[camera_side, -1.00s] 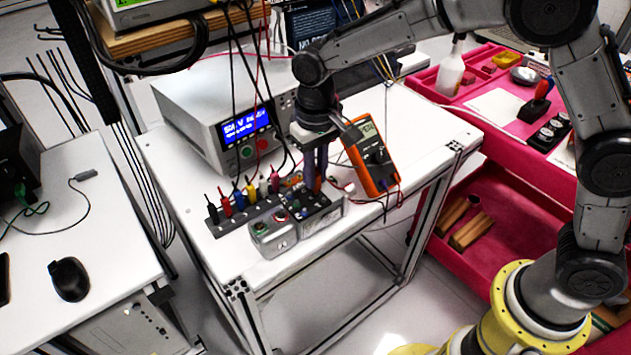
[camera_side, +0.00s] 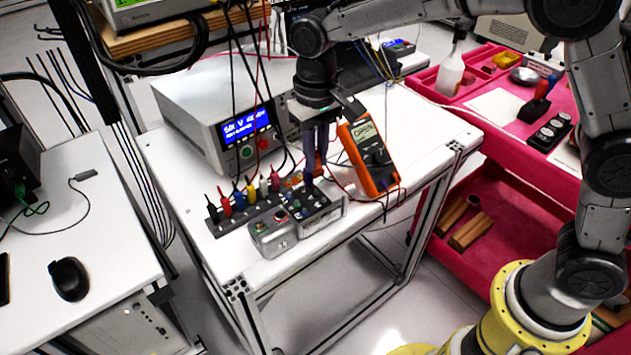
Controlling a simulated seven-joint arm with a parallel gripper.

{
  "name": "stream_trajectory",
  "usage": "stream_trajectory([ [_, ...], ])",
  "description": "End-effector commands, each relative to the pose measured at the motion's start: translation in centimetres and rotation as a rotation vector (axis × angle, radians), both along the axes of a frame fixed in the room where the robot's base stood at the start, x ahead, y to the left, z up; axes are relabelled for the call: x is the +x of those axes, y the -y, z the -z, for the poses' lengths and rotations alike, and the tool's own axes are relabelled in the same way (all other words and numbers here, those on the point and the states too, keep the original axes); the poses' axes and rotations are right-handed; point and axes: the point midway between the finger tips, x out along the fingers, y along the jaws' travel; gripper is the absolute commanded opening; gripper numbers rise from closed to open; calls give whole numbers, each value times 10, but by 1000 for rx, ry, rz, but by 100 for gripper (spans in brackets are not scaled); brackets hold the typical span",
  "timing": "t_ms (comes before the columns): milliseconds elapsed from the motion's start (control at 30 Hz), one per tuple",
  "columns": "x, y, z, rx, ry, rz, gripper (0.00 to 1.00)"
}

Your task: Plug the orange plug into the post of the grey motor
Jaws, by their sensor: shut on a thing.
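The grey motor housing (camera_side: 272,238) stands at the front of the white table, with a round green-ringed fitting and a red spot on top. A unit with a dark top panel (camera_side: 318,203) adjoins it on the right. My gripper (camera_side: 315,172) points down above and behind that dark panel, to the right of the plug rack. A small orange patch (camera_side: 292,181) shows left of the fingertips. The fingertips appear apart from the motor housing.
A dark rack (camera_side: 232,226) with several coloured plugs lies left of my gripper. An orange multimeter (camera_side: 372,160) leans close on the right. A grey power supply (camera_side: 190,110) stands behind, with hanging cables. The table's right part is clear.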

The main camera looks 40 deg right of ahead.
Motion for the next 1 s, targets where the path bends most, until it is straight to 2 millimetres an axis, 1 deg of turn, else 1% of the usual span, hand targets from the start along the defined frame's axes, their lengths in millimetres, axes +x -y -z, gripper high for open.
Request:
stream_trajectory([
  [433,-2,0,-5,1,2,0,0],
  [633,-21,-1,-22,1,3,-2,0],
  [700,-26,-1,-25,0,1,-1,0],
  [867,-26,0,-20,-1,-2,0,0],
  [1000,-26,-1,-12,0,-1,0,0],
])
